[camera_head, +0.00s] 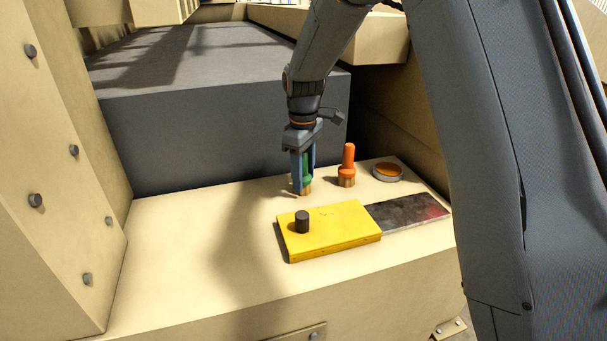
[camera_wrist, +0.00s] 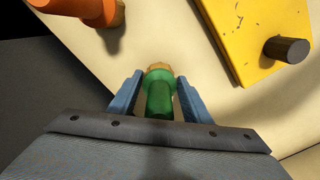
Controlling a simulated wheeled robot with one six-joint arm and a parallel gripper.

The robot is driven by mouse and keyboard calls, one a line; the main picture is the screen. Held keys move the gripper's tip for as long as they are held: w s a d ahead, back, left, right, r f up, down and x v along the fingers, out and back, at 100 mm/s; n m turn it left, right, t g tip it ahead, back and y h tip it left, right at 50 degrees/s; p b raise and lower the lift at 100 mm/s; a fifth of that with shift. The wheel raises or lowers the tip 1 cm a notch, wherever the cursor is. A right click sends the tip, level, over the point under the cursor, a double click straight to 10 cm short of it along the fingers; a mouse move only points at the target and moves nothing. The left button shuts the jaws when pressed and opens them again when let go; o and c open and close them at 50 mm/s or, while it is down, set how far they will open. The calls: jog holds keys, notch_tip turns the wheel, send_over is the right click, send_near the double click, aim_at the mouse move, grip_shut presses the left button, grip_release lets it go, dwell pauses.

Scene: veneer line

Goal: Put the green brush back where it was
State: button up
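The green brush (camera_head: 307,172) stands upright on the cream bench top (camera_head: 190,235), its tan bristle end down and seemingly on the surface. In the wrist view the green brush (camera_wrist: 159,98) lies between the two blue fingers. My gripper (camera_head: 303,190) points down around the brush. In the wrist view my gripper (camera_wrist: 160,76) shows a narrow gap on each side of the handle, so it is open and not clamped on the brush. In the head view the fingers partly hide the handle.
An orange brush (camera_head: 348,160) stands close to the right, with a round tin (camera_head: 387,172) beyond it. In front lies a yellow block (camera_head: 340,232) with a dark knob (camera_head: 302,222), beside a dark metal plate (camera_head: 412,212). A grey block (camera_head: 220,140) rises behind. The bench's left is clear.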

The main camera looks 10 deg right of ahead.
jog(key=shift+o, duration=1)
notch_tip(320, 180, up, 12)
jog(key=b, duration=0.4)
jog(key=shift+r, duration=0.15)
